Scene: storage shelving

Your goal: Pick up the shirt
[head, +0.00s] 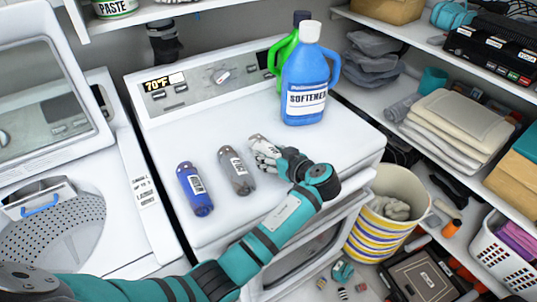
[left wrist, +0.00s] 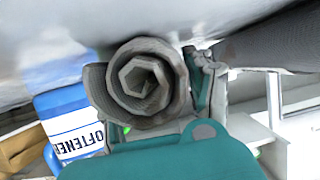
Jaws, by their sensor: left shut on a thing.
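A light grey rolled shirt (head: 259,147) is at the tip of my left gripper (head: 280,163), over the white dryer top (head: 218,112). In the left wrist view the rolled shirt (left wrist: 143,82) shows its spiral end close up. My left gripper is shut on it; the fingers are mostly hidden by the roll. I cannot tell whether the shirt is clear of the dryer top. A darker grey labelled roll (head: 237,172) and a blue labelled roll (head: 194,189) lie to the left of it. My right gripper is not in view.
A blue softener bottle (head: 307,78) and a green bottle (head: 283,50) stand at the back right of the dryer. An open washer (head: 62,215) is on the left. A striped basket (head: 387,222) and loaded shelves (head: 450,155) are on the right.

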